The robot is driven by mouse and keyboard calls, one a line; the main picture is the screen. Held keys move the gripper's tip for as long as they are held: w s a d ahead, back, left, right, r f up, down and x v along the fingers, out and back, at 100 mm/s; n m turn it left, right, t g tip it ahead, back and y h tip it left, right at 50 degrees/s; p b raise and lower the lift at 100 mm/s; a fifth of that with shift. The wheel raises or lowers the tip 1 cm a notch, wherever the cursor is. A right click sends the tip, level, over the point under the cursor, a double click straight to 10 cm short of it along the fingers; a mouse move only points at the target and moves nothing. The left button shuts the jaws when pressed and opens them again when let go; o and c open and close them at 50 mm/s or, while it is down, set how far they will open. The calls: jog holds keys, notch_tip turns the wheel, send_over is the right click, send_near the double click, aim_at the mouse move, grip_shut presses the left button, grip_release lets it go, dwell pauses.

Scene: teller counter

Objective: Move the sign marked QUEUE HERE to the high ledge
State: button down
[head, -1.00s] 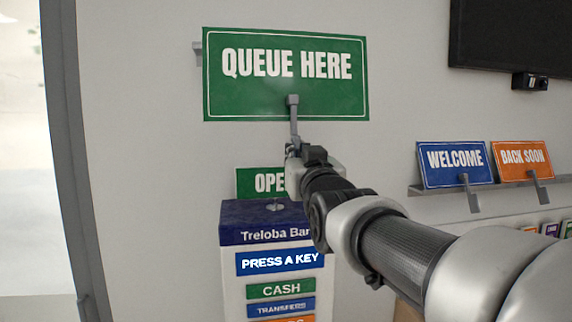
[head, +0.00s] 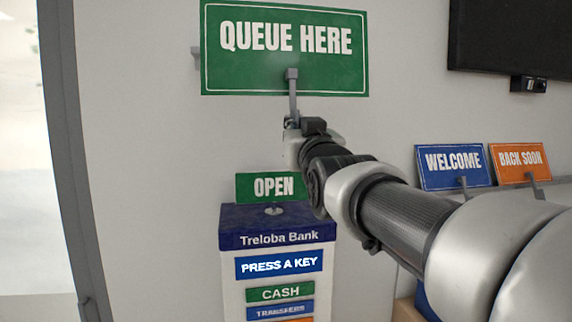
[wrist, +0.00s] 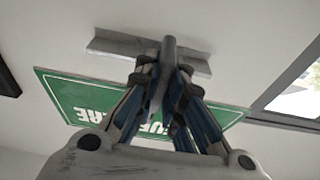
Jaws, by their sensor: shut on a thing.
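The green QUEUE HERE sign (head: 285,40) is in the air, upright and facing me, high in front of the wall. My gripper (head: 291,122) is below it, shut on the grey handle (head: 292,92) at the sign's lower front. The wrist view shows the sign (wrist: 72,97) upside down behind the fingers (wrist: 168,72). The high ledge (wrist: 110,45) is a grey strip on the wall there. In the head view only its left end (head: 195,56) shows; the sign hides the rest. I cannot tell whether sign and ledge touch.
A kiosk (head: 278,238) with a green OPEN sign (head: 272,187) on top stands below my arm. At right, the WELCOME sign (head: 453,160) and BACK SOON sign (head: 519,158) stand side by side beneath a dark screen (head: 515,40).

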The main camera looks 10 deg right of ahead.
aim_at(293, 91)
jog(key=shift+r, duration=0.25)
jog(key=shift+r, duration=0.1)
jog(key=shift+w+r+p, duration=0.1)
jog(key=shift+r+p, duration=1.35)
jog(key=shift+r, duration=1.7)
jog(key=shift+t, duration=0.4)
jog(key=shift+w+r+p, duration=0.1)
jog(key=shift+r+p, duration=1.5)
jog(key=shift+r, duration=1.65)
notch_tip(293, 91, up, 7)
jog(key=p, duration=0.3)
jog(key=shift+w+f+p, duration=0.15)
jog(key=shift+f+p, duration=0.05)
jog(key=shift+p, duration=0.15)
